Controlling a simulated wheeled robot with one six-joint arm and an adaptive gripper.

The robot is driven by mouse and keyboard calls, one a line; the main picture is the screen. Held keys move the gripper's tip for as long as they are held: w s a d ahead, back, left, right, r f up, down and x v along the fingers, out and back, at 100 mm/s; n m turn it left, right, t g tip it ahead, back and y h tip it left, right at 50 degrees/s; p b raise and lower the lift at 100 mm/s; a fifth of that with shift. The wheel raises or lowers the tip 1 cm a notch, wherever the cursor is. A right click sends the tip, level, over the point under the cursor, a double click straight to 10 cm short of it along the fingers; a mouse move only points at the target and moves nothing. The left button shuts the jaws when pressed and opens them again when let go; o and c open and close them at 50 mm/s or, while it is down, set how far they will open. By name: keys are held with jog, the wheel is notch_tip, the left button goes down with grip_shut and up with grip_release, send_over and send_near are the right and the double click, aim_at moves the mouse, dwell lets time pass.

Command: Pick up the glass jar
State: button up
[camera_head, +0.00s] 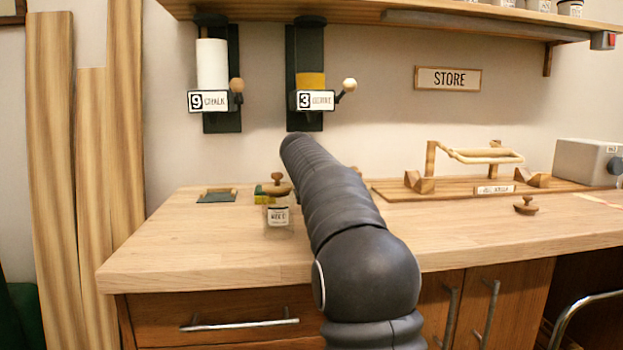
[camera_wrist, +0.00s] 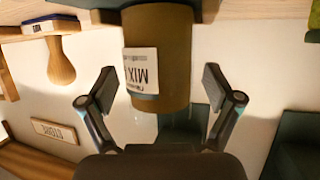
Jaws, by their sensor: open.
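The glass jar (camera_head: 278,217) stands near the front left of the wooden table, with a white label on its near side. In the wrist view, which is upside down, a brown-filled jar (camera_wrist: 175,55) with a white label reading MIX appears in front of my gripper (camera_wrist: 160,104). The labels look alike. The two fingers are apart, one to each side of the jar in the picture, with no visible contact. In the head view my arm hides my gripper.
A wooden knob (camera_head: 276,185) and a yellow block (camera_head: 264,195) show just behind the jar. Wall dispensers (camera_head: 312,100) hang above the table. A wooden rack (camera_head: 475,185), a loose knob (camera_head: 526,206) and a grey box (camera_head: 587,160) are at right. The front left tabletop is clear.

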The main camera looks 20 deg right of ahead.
jog(key=c, duration=1.5)
jog(key=shift+r, duration=0.5)
jog(key=shift+c, duration=0.2)
jog(key=s+d+r, duration=0.6)
jog(key=s+r, duration=0.4)
jog(key=shift+d+p, duration=0.2)
jog(key=shift+p, duration=0.1)
